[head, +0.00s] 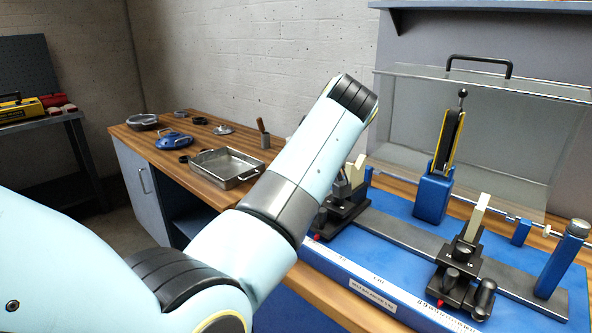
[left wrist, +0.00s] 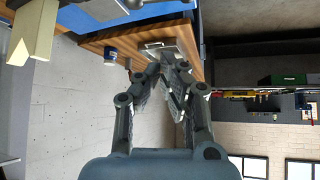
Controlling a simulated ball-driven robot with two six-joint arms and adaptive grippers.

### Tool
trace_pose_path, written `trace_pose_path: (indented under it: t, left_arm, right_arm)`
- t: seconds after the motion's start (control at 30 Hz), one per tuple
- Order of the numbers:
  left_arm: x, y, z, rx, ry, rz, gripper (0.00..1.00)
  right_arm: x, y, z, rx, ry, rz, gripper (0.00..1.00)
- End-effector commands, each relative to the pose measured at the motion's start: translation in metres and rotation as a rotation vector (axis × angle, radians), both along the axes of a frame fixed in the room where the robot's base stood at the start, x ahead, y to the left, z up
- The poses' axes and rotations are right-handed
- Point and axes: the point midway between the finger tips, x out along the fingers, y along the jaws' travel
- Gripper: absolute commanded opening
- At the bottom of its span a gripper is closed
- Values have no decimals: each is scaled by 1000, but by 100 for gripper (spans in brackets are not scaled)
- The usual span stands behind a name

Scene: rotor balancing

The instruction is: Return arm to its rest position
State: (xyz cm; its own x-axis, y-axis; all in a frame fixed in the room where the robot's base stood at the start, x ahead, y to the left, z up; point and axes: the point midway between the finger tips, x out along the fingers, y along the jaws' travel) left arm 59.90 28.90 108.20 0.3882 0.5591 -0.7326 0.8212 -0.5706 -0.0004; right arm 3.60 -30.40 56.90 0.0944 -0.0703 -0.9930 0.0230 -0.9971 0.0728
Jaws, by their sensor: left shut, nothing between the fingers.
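My left arm comes in from the left of the head view and reaches up over the bench; its gripper is not clearly seen there. In the left wrist view my left gripper (left wrist: 168,60) is shut and empty, with its fingers close together. The fingers overlap the wooden bench edge and the metal tray in that view, and appear clear of both. My right gripper is in neither view.
A blue balancing machine (head: 352,262) with two black supports and a clear raised guard (head: 480,125) fills the right. A cart (head: 45,125) stands far left.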

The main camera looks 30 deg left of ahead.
Motion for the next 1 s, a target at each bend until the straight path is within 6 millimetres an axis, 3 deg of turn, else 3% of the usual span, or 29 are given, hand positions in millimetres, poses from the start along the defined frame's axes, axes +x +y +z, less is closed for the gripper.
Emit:
trace_pose_path:
  t: [0.4,0.5,0.57,0.63,0.77,0.9,1.0]
  left_arm:
    - [-1,1,-1,0,2,-1,0]
    - [-14,5,-15,-6,27,-21,0]
    - [-34,10,-32,-15,62,-53,0]
    - [-67,17,-57,-30,118,-117,0]
    - [-149,23,-96,-57,233,-303,0]
    - [-219,19,-109,-75,316,-495,0]
    - [-254,13,-110,-81,355,-602,0]
  right_arm:
    - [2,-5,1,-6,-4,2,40]
    - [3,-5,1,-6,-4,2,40]
    - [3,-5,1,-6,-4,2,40]
    - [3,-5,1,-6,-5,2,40]
    - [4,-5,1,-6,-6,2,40]
    - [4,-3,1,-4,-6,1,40]
    - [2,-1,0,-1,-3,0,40]
